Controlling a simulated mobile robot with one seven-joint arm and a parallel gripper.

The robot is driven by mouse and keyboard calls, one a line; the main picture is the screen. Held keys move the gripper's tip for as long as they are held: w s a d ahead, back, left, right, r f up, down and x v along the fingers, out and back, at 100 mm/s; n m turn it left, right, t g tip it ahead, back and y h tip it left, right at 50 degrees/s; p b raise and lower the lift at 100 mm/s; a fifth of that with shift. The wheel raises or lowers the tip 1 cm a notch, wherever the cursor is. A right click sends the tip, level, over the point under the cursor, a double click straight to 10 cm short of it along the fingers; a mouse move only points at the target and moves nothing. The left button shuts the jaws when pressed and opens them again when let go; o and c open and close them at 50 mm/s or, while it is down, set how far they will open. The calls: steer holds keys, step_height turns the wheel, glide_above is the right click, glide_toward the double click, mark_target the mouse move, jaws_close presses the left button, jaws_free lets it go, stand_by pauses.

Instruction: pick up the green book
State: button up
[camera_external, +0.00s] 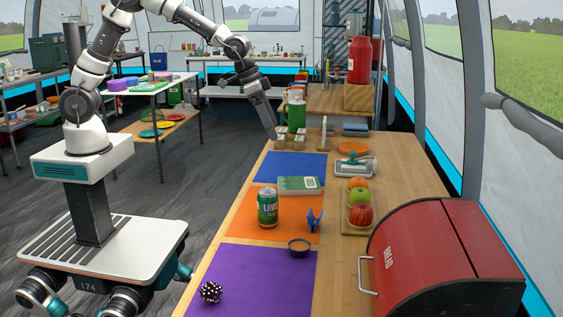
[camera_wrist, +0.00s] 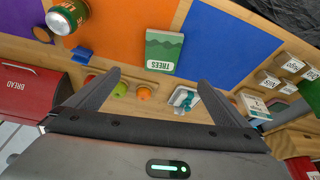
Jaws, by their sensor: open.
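The green book (camera_external: 299,185) lies flat on the wooden table, across the edge between the blue mat and the orange mat. In the wrist view the green book (camera_wrist: 164,50) shows its cover with the word TREES and lies ahead of the fingertips, roughly centred between them. My gripper (camera_external: 272,135) hangs above the far left part of the table, beyond the book and clear of it. In the wrist view my gripper (camera_wrist: 160,79) has its fingers spread wide, with nothing held between them.
Fruit (camera_external: 358,198) sits on a board to the right. A red bread box (camera_external: 430,258) fills the near right. The blue mat (camera_external: 285,166) is mostly bare.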

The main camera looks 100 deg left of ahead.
mark_target(299, 182)
steer(key=b+x, duration=0.1)
steer(key=x, duration=0.6)
steer(key=b+x, duration=0.2)
steer(key=x, duration=0.5)
steer(key=b+x, duration=0.1)
steer(key=x, duration=0.6)
steer(key=shift+w+a+r, duration=0.1)
steer(key=shift+a, duration=0.2)
steer(key=c, duration=1.2)
steer(key=shift+o, duration=0.2)
steer(key=shift+r, duration=0.15)
